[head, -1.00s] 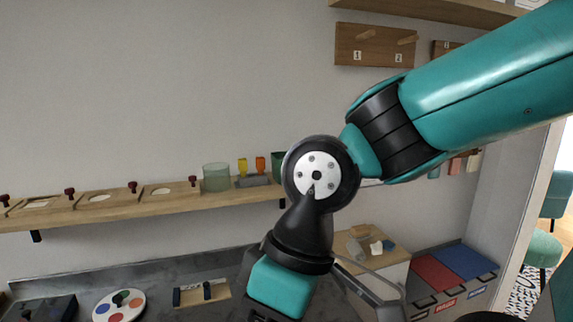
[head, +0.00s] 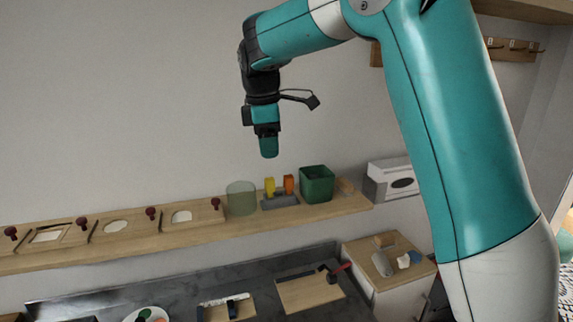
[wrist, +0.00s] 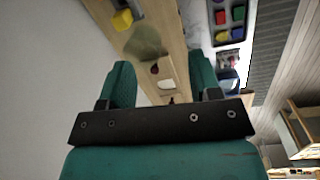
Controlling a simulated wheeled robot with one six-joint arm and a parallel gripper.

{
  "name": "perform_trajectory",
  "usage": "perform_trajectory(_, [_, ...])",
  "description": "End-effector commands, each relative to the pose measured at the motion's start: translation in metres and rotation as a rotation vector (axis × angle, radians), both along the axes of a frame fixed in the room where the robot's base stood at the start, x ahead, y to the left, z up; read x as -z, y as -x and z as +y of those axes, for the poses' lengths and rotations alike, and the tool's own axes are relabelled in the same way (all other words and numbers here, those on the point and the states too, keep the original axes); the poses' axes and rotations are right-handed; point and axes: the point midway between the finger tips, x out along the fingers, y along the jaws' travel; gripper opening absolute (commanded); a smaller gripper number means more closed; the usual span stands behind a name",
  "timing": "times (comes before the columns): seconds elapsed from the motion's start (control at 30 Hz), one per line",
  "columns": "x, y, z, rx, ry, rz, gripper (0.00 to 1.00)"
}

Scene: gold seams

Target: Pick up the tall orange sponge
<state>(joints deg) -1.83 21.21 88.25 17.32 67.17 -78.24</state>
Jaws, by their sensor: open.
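The orange sponge (head: 289,184) stands upright in a grey holder (head: 280,201) on the wooden wall shelf. A yellow sponge (head: 269,187) stands just left of it and also shows in the wrist view (wrist: 122,20). My gripper (head: 268,150) is open and empty, pointing down above the shelf. In the head view it sits higher than the sponges and slightly left of the orange one; its depth from the wall is hard to tell. In the wrist view the two teal fingers (wrist: 162,82) are spread apart. I cannot make out the orange sponge there.
On the shelf, a translucent green cup (head: 241,198) stands left of the holder and a dark green box (head: 317,184) stands close on its right. Wooden boards with red knobs (head: 182,216) fill the shelf's left. A dark counter (head: 180,287) lies below.

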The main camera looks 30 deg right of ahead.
Motion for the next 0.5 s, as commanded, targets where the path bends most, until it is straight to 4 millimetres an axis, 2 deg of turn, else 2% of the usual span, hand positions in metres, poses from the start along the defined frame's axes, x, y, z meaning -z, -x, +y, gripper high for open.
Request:
perform_trajectory(0.03, [-0.019,-0.020,-0.019,-0.022,0.014,0.024,0.57])
perform_trajectory(0.1, [-0.028,-0.038,-0.041,-0.064,0.024,0.052,0.57])
perform_trajectory(0.2, [-0.035,-0.054,-0.062,-0.113,0.018,0.081,0.57])
perform_trajectory(0.37, [-0.035,-0.065,-0.078,-0.157,0.004,0.099,0.57])
perform_trajectory(0.5, [-0.016,-0.066,-0.080,-0.168,0.001,0.102,0.57])
